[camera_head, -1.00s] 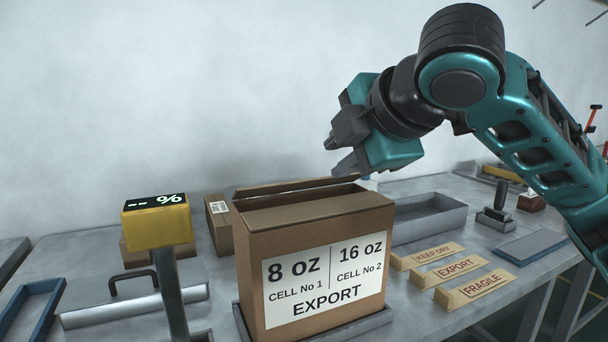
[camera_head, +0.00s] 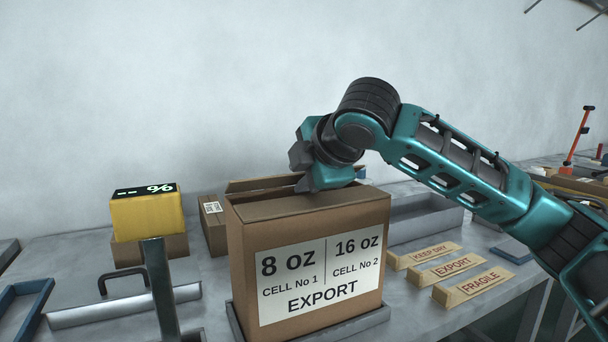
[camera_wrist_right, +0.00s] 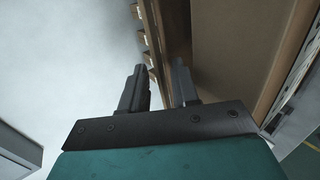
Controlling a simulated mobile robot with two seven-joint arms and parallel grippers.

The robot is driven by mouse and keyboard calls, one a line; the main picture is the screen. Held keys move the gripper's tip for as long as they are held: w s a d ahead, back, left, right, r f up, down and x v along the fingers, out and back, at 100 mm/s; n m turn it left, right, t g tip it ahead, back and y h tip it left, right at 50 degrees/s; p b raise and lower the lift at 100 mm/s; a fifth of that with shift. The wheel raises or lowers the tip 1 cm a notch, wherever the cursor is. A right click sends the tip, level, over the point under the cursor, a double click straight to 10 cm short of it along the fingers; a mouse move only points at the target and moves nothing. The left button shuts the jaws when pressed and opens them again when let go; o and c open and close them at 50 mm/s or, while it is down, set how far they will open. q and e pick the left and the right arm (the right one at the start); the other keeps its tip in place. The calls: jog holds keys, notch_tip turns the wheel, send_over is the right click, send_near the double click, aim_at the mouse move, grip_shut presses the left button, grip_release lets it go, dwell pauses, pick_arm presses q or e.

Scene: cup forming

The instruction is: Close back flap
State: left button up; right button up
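The brown export carton (camera_head: 310,218) stands upright with a white "8 oz / 16 oz" label on its front. Its back flap (camera_head: 262,184) shows as a raised strip along the rear top edge, tilted up rather than flat. The right part of this flap is hidden behind my right gripper (camera_head: 302,172), which is low at the carton's rear top edge. In the right wrist view my right gripper (camera_wrist_right: 158,80) has its two fingers apart, with brown cardboard (camera_wrist_right: 232,45) close on the right. Contact with the flap cannot be told. My left gripper is not in view.
The carton stands in a grey tray (camera_head: 350,332). A yellow display (camera_head: 148,216) and a small carton (camera_head: 213,224) are to the left. Wooden stamp blocks (camera_head: 446,268) and a grey open bin (camera_head: 428,222) are to the right. The wall behind is bare.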

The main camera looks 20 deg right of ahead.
grip_shut()
jog(key=shift+f, duration=0.25)
jog(key=shift+s+f+t+b, duration=0.2)
jog(key=shift+t+b, duration=0.4)
jog(key=shift+r, duration=0.15)
grip_release()
